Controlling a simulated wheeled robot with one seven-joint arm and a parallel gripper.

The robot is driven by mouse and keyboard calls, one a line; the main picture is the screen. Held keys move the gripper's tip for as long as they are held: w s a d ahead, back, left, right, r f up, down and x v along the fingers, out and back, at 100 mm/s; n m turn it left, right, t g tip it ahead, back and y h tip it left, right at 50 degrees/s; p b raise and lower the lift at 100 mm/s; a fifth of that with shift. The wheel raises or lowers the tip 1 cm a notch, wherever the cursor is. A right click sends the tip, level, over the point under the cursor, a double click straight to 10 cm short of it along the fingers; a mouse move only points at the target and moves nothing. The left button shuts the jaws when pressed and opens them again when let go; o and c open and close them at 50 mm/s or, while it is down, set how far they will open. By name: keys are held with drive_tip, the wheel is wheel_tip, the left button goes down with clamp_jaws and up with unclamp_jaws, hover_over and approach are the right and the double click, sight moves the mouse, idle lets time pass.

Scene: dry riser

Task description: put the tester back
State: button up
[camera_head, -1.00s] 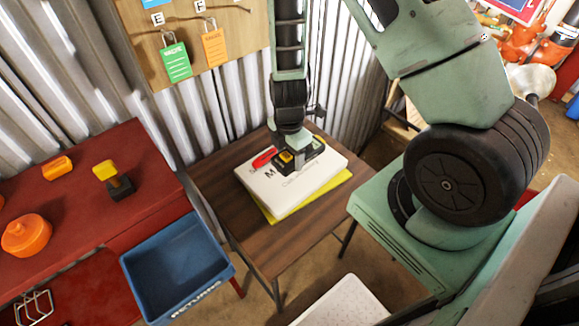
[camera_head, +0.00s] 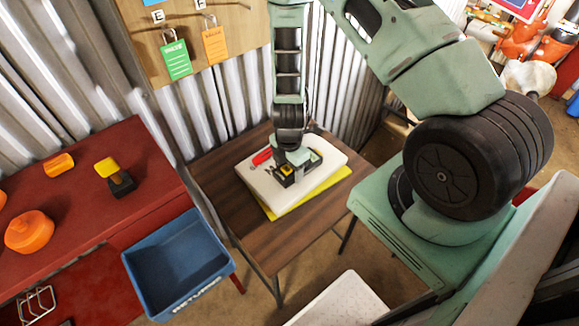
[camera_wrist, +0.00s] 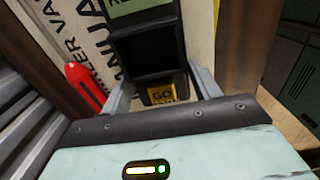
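The tester (camera_head: 305,163) is a dark boxy device with a yellow end. In the wrist view the tester (camera_wrist: 147,48) shows a black screen and a yellow button marked GO. I cannot tell whether the tester touches the manual.
A red-handled tool (camera_head: 262,156) lies on the manual's left part, and a yellow pad (camera_head: 335,180) lies underneath on the wooden table (camera_head: 225,170). A blue returns bin (camera_head: 170,265) and a red bench (camera_head: 60,215) with orange and yellow items are left. Corrugated wall stands behind.

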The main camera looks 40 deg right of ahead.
drive_tip(key=shift+o, duration=1.4)
wheel_tip(320, 180, up, 12)
drive_tip(key=s+a+r+m+y, duration=0.2)
drive_tip(key=s+a+r+m, duration=0.2)
drive_tip(key=a+r, duration=0.7)
drive_tip(key=s+a+r+m, duration=0.3)
drive_tip(key=s+a+r, duration=0.1)
drive_tip(key=s, duration=0.3)
drive_tip(key=s+a+r+m+h, duration=0.1)
drive_tip(key=s+a+r+m, duration=0.2)
drive_tip(key=s+r, duration=0.2)
drive_tip(key=shift+s+a+m+b, duration=0.3)
drive_tip(key=shift+s+a+b, duration=0.1)
drive_tip(key=shift+s, duration=0.45)
